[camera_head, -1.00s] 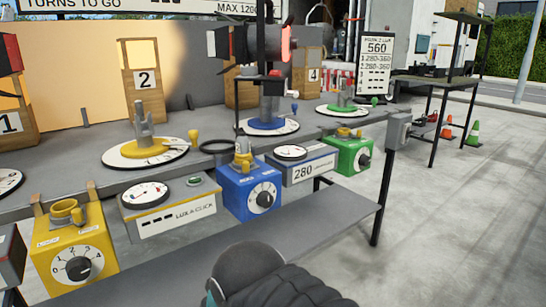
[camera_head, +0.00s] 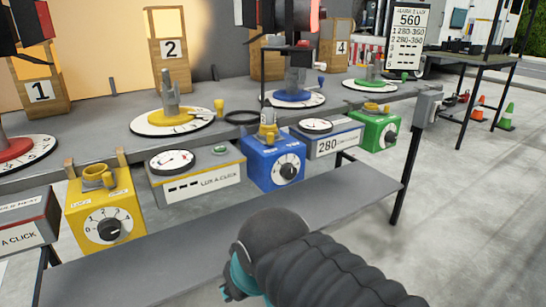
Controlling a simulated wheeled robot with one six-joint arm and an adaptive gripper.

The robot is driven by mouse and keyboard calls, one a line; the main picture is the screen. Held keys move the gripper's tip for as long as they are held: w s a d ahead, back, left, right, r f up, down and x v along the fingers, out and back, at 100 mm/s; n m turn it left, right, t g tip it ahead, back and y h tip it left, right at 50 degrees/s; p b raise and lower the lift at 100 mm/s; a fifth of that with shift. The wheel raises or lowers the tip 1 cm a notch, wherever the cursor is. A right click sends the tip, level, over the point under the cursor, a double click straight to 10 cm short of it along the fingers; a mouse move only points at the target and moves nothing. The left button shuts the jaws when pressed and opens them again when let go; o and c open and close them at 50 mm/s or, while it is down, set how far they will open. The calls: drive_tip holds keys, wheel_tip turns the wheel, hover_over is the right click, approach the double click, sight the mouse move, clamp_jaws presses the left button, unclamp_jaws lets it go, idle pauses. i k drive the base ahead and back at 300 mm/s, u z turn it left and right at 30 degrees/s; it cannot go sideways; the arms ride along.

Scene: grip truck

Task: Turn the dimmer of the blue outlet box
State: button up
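The blue outlet box (camera_head: 262,166) hangs at the front edge of the grey bench, near the middle of the view. Its black dimmer knob (camera_head: 288,172) sits on a white dial on the front face. A yellow plug-like piece stands on top of the box. My arm, dark and ribbed, comes in from the lower right. Its rounded end with teal parts is below and in front of the blue box, apart from it. The fingers of my gripper do not show clearly.
A yellow box (camera_head: 106,208) and a green box (camera_head: 375,132) with similar dials flank the blue one.

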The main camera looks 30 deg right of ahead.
sight(288, 171)
drive_tip(key=z, duration=2)
drive_tip(key=k, duration=0.75)
drive_tip(key=u, duration=1.85)
